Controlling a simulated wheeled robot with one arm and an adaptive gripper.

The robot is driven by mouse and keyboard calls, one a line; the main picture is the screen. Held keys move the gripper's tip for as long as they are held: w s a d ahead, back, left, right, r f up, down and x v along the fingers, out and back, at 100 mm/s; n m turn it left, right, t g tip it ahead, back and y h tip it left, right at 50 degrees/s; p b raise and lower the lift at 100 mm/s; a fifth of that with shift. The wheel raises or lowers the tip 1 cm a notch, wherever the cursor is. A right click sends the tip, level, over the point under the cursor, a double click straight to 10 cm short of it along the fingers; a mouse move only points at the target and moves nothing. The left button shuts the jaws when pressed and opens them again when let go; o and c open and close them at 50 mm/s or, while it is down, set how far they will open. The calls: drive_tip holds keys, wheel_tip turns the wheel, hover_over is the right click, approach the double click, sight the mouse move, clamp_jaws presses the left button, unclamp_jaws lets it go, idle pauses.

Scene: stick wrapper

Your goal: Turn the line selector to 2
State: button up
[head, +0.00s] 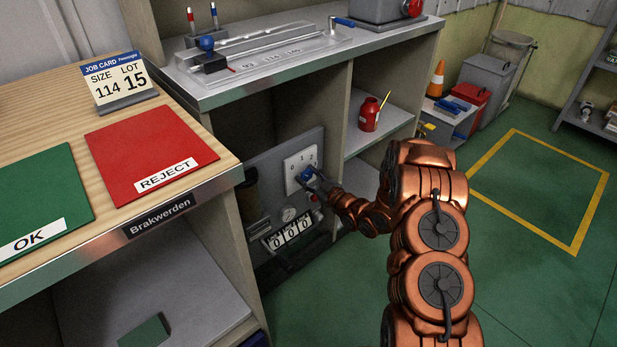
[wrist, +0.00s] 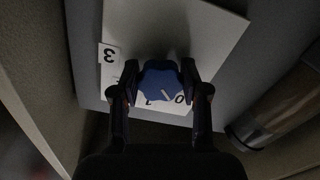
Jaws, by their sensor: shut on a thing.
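A gauge (head: 289,214) and a counter reading 000 (head: 287,234) sit below the knob on the grey panel (head: 262,180). The wooden bench (head: 60,105) stands close on the left, a shelf with a red can (head: 369,114) on the right.

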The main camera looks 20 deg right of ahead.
drive_tip(key=shift+p, duration=0.3)
drive_tip(key=shift+r+m+p, duration=0.1)
drive_tip(key=shift+m+p, duration=0.45)
drive_tip(key=shift+m, duration=0.15)
drive_tip(key=shift+m+p, duration=1.15)
drive_tip(key=shift+m, duration=0.05)
drive_tip(key=m+p, duration=0.3)
drive_tip(key=m, duration=0.2)
drive_tip(key=shift+s+a+p, duration=0.1)
drive_tip(key=shift+p, duration=0.25)
drive_tip(key=m+p, duration=0.2)
drive_tip(key=m, duration=0.3)
drive_tip(key=shift+a+m+p, duration=0.1)
drive_tip(key=shift+m+p, duration=0.35)
drive_tip(key=shift+m, duration=1.45)
drive_tip(key=o, duration=1.2)
drive_tip(key=shift+c, duration=0.2)
